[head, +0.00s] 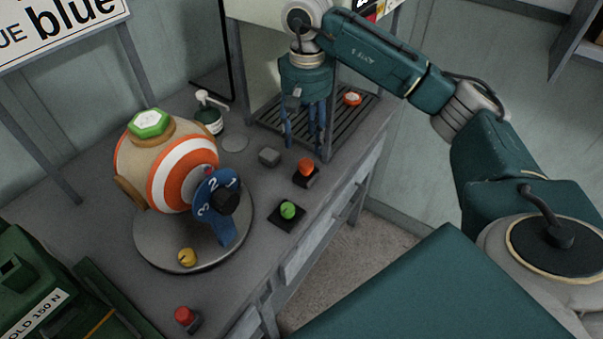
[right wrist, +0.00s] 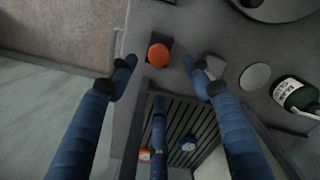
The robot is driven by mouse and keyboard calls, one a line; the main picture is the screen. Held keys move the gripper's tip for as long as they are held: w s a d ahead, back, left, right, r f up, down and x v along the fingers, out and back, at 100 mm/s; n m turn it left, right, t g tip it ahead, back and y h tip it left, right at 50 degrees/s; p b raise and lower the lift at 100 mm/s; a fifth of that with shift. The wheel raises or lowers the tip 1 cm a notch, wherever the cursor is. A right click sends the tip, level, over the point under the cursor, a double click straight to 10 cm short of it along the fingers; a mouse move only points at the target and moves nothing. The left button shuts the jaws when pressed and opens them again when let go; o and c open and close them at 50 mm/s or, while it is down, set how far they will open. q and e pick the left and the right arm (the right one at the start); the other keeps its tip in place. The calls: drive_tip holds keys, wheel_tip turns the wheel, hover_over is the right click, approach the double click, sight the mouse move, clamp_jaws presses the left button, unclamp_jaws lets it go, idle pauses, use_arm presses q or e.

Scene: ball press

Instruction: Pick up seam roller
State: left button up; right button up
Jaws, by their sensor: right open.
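I cannot make out with certainty which thing is the seam roller. My right gripper (head: 307,142) points down with its blue fingers spread, over the slatted rack at the back of the bench. In the right wrist view it is open and empty (right wrist: 160,76). An orange-and-white piece (head: 352,98) lies on the rack (head: 268,122); it also shows in the right wrist view (right wrist: 145,154), with a blue-and-white piece (right wrist: 188,145) beside it. A finger passes between the two pieces in that view. My left gripper is not in view.
A striped ball (head: 150,160) with a blue numbered dial (head: 217,197) stands on a round base (head: 165,255). An orange button (head: 306,167), a green button (head: 288,210), a grey block (head: 269,157) and a green bottle (head: 208,118) stand near. A green machine (head: 30,275) is front left.

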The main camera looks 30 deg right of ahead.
sight(306, 162)
drive_tip(key=f, duration=0.3)
drive_tip(key=shift+s+d+f, duration=0.15)
drive_tip(key=shift+s+f, duration=0.05)
drive_tip(key=shift+s, duration=0.05)
drive_tip(key=f+p, duration=0.1)
drive_tip(key=f, duration=0.1)
drive_tip(key=f+p, duration=0.1)
drive_tip(key=f, duration=0.1)
drive_tip(key=shift+a+f, duration=0.2)
drive_tip(key=shift+f, duration=0.2)
drive_tip(key=shift+w+f, duration=0.1)
drive_tip(key=shift+f, duration=0.35)
drive_tip(key=shift+c, duration=0.5)
clamp_jaws()
